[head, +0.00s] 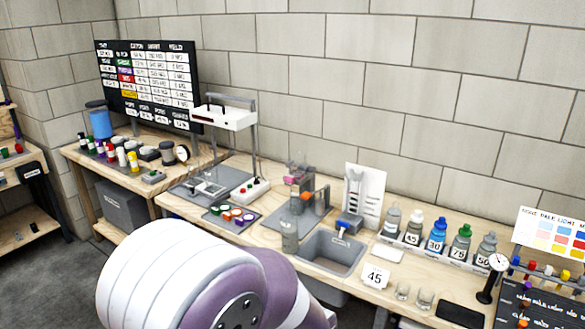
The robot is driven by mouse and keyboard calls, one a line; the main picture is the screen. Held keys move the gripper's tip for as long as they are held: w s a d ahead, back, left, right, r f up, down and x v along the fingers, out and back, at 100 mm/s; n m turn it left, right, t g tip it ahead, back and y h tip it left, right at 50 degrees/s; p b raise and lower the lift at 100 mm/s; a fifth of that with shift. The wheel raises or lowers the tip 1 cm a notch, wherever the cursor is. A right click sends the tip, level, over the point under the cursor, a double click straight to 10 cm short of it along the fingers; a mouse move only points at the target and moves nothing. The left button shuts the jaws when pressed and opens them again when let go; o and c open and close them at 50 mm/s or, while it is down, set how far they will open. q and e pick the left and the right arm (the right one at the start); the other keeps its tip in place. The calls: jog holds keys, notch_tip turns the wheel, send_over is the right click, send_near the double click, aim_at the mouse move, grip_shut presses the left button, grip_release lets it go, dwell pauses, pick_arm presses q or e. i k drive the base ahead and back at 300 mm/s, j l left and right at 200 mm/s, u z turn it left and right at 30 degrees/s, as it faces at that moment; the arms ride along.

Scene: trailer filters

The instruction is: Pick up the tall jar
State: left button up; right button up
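A tall, greyish, see-through jar (290,237) stands upright at the front edge of the bench, left of the grey sink (338,250). It looks like the tall jar, though I cannot be sure. A large white and purple link of my own arm fills the lower middle of the head view, in front of the bench and below the jar in the picture. Neither of my grippers is in view.
A small tray with coloured caps (231,216) lies left of the jar. Several bottles (437,235) stand in a row right of the sink, with two small glasses (402,290) and a number card (375,276) in front. A press-like stand (226,117) rises behind.

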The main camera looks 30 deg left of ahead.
aim_at(290, 239)
jog(key=i+j, duration=0.1)
jog(key=j, duration=0.25)
jog(key=i+j, duration=0.1)
jog(key=j, duration=0.25)
jog(key=i+j, duration=0.15)
jog(key=j, duration=0.25)
jog(key=i+j, duration=0.2)
jog(key=j, duration=0.15)
jog(key=i+j, duration=0.15)
jog(key=j, duration=0.25)
jog(key=i+j, duration=0.2)
jog(key=j, duration=0.2)
jog(key=i+j, duration=0.15)
jog(key=j, duration=0.2)
jog(key=i+j, duration=0.2)
jog(key=j, duration=0.2)
jog(key=i+j, duration=0.15)
jog(key=j, duration=0.2)
jog(key=z, duration=0.05)
